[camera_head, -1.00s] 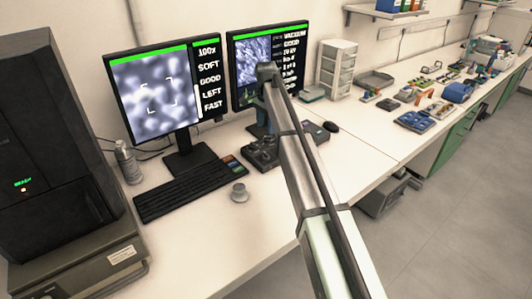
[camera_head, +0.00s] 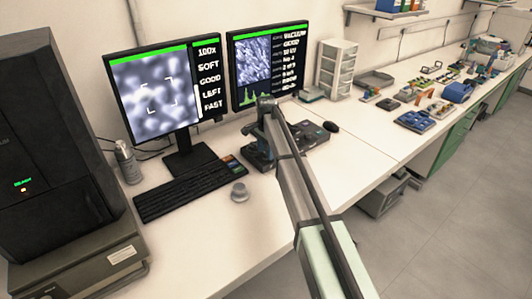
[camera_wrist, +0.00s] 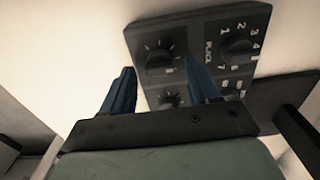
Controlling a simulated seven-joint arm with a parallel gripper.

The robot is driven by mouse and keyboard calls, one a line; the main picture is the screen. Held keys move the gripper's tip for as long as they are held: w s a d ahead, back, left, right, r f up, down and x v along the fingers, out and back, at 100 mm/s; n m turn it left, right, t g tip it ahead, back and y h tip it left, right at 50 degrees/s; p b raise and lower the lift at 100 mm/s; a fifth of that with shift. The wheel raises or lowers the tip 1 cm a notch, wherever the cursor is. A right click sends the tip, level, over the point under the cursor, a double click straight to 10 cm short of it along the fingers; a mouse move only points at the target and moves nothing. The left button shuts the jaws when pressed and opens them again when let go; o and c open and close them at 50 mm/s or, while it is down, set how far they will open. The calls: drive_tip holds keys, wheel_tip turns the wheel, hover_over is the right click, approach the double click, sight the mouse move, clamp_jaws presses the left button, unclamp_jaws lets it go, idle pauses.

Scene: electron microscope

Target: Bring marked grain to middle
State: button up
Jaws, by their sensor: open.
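The left monitor (camera_head: 152,92) shows a blurry grey grain picture with white corner brackets near its middle. Its text reads 100X, SOFT, GOOD, LEFT, FAST. I cannot tell which grain is marked. A dark control panel (camera_head: 258,152) with knobs lies on the desk right of the keyboard. In the wrist view the panel (camera_wrist: 215,25) shows a numbered knob (camera_wrist: 238,50) at right, a plain knob (camera_wrist: 160,58) at left and another knob (camera_wrist: 170,98) below. My gripper (camera_wrist: 162,82) is open above the panel, its blue fingers apart with nothing held between them.
The right monitor (camera_head: 268,65) shows a sharper grain picture, text and a green graph. A mouse (camera_head: 331,126) lies right of the panel. The front desk is clear.

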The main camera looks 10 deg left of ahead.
drive_tip(key=shift+f, duration=0.6)
drive_tip(key=c, duration=1)
